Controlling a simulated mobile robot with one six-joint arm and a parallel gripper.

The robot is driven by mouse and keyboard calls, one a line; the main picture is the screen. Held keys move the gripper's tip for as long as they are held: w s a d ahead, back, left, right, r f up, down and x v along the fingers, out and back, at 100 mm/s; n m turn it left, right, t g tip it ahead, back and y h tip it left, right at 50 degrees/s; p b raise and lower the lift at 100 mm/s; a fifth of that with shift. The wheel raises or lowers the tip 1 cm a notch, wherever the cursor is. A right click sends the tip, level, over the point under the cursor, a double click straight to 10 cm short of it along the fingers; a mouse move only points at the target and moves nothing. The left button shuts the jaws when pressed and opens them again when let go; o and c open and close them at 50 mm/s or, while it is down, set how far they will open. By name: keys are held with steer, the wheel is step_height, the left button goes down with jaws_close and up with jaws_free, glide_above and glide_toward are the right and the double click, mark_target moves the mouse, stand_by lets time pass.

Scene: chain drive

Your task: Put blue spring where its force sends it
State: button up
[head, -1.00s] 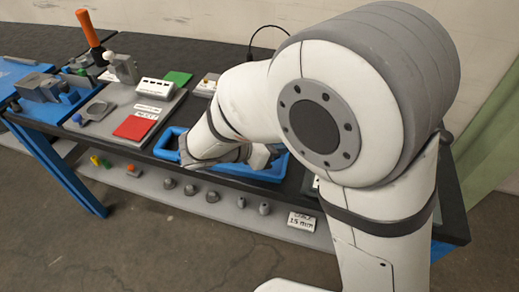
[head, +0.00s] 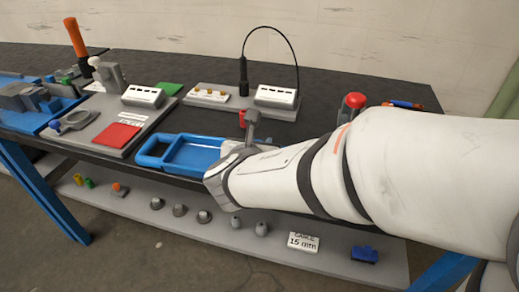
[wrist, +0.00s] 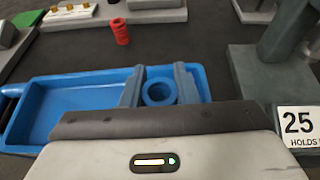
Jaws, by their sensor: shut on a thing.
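In the wrist view the blue spring (wrist: 159,93) is a short round coil seen from its end, with a dark hole. My gripper (wrist: 159,78) is shut on it, one grey finger on each side. Behind them is the blue tray (wrist: 80,83); I cannot tell how high the spring is above it. In the head view the tray (head: 150,161) lies at the bench's front edge, partly hidden by my arm. The spring is not clearly visible there. A red spring (wrist: 120,31) stands upright on the bench behind the tray.
A grey post on a base (wrist: 250,85) stands close right of the tray, with a card reading 25 (wrist: 299,124). Behind are a block with brass studs (head: 209,95) and a cabled box (head: 276,97). A red-topped device (head: 353,103) stands at right.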

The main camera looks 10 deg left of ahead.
steer(key=shift+f+b, duration=0.7)
steer(key=shift+f, duration=2.1)
steer(key=shift+f, duration=0.2)
steer(key=o, duration=1.1)
steer(key=shift+r, duration=0.1)
steer(key=shift+c, duration=0.2)
steer(key=shift+r, duration=0.1)
steer(key=shift+s+r, duration=0.2)
steer(key=shift+s, duration=0.05)
steer(key=p+v, duration=0.2)
steer(key=v, duration=0.9)
steer(key=shift+s, duration=0.3)
steer(key=shift+d, duration=0.1)
